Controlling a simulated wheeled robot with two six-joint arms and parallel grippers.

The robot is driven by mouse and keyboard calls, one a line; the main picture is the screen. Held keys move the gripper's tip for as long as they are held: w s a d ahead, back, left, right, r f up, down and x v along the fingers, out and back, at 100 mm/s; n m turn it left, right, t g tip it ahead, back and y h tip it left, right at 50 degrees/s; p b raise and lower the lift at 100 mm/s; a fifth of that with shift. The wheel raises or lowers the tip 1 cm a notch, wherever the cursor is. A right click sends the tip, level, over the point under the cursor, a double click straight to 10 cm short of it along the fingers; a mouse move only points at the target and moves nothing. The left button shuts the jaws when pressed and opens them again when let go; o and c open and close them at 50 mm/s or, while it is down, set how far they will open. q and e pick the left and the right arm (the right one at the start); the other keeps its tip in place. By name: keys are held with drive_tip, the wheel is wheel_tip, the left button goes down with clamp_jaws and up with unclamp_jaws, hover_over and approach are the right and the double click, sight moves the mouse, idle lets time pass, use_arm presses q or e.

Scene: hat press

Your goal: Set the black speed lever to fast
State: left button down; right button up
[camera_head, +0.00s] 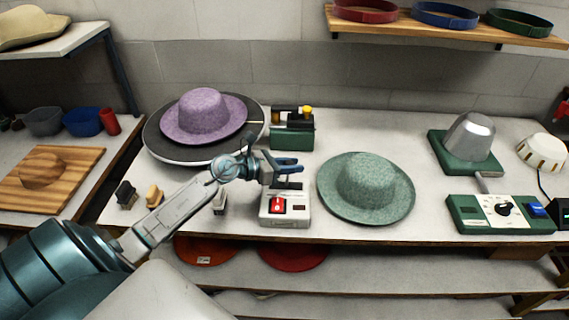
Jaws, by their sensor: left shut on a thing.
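My left gripper (291,166) reaches in from the left, above the back of a small white control box (284,219). Its blue fingers are shut on the black speed lever, which is mostly hidden by the fingers. A dark strip (288,185) shows on the box's top just below the fingers. The lever's exact setting cannot be made out. My right gripper is not in view.
A purple hat (204,115) lies on a round turntable (160,148) at the back left. A green hat (366,185) lies close right of the box. A green machine (292,138) stands behind the gripper. A dial panel (470,215) is at the right.

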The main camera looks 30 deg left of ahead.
use_arm(q)
drive_tip(key=shift+w+d+f, duration=0.25)
drive_tip(key=shift+w+d, duration=0.1)
drive_tip(key=shift+d, duration=0.4)
drive_tip(key=shift+w+d+f+b, duration=0.35)
drive_tip(key=shift+d+b, duration=0.1)
drive_tip(key=shift+d, duration=0.15)
drive_tip(key=shift+w+d+f, duration=0.2)
drive_tip(key=shift+d, duration=0.15)
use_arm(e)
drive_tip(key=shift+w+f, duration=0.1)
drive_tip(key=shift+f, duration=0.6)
use_arm(q)
drive_tip(key=shift+f, duration=0.1)
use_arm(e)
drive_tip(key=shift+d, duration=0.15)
use_arm(q)
drive_tip(key=c, duration=1.3)
unclamp_jaws()
drive_tip(key=shift+c, duration=0.2)
drive_tip(key=shift+o, duration=0.7)
drive_tip(key=shift+d, duration=0.15)
drive_tip(key=shift+r, duration=0.2)
